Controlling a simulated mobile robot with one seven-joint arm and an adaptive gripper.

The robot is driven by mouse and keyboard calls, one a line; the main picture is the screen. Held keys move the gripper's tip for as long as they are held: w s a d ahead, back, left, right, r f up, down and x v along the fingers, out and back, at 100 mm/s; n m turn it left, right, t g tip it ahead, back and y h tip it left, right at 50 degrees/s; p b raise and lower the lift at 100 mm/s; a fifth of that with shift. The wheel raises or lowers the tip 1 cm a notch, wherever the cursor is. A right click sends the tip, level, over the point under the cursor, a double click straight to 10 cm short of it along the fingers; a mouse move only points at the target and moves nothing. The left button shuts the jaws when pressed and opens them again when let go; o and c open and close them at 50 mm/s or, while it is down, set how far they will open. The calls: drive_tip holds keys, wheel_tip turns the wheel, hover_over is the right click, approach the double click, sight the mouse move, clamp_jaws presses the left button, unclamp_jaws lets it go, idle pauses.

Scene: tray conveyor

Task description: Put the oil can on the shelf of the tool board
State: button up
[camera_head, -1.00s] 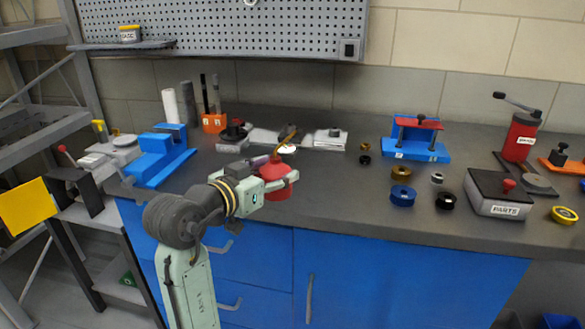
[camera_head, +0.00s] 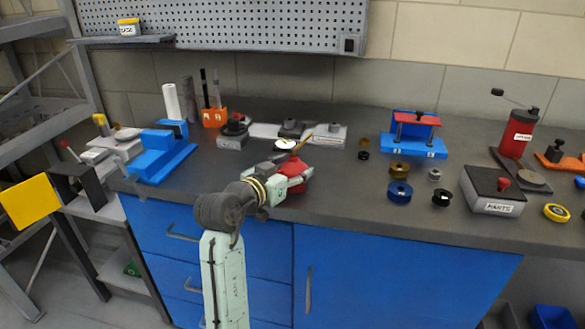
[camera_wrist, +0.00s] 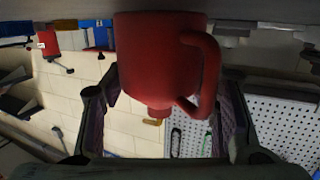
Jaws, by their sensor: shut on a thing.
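The oil can (camera_head: 294,184) is red with a thin yellowish spout pointing up and right. My gripper (camera_head: 294,179) is shut on it above the front part of the workbench; I cannot tell whether its base touches the bench. In the wrist view the red can (camera_wrist: 158,50) and its looped handle appear upside down between my two fingers (camera_wrist: 165,108). The tool board (camera_head: 260,22) is a grey perforated panel on the wall. Its shelf (camera_head: 150,41) sticks out at the lower left and carries a yellow-lidded jar (camera_head: 128,28) near its middle.
A blue vise-like block (camera_head: 160,155) and an orange holder (camera_head: 214,117) with upright tools stand left of the can. Several small items lie behind it. Right are loose rings (camera_head: 399,193), a blue fixture (camera_head: 414,145) and a parts box (camera_head: 492,190). Bench between can and rings is clear.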

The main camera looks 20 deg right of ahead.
drive_tip(key=shift+f, duration=0.2)
drive_tip(key=o, duration=1.3)
drive_tip(key=shift+o, duration=0.2)
drive_tip(key=shift+r, duration=0.1)
drive_tip(key=shift+r, duration=0.15)
drive_tip(key=b+v, duration=0.2)
drive_tip(key=v, duration=1)
drive_tip(key=shift+b, duration=0.3)
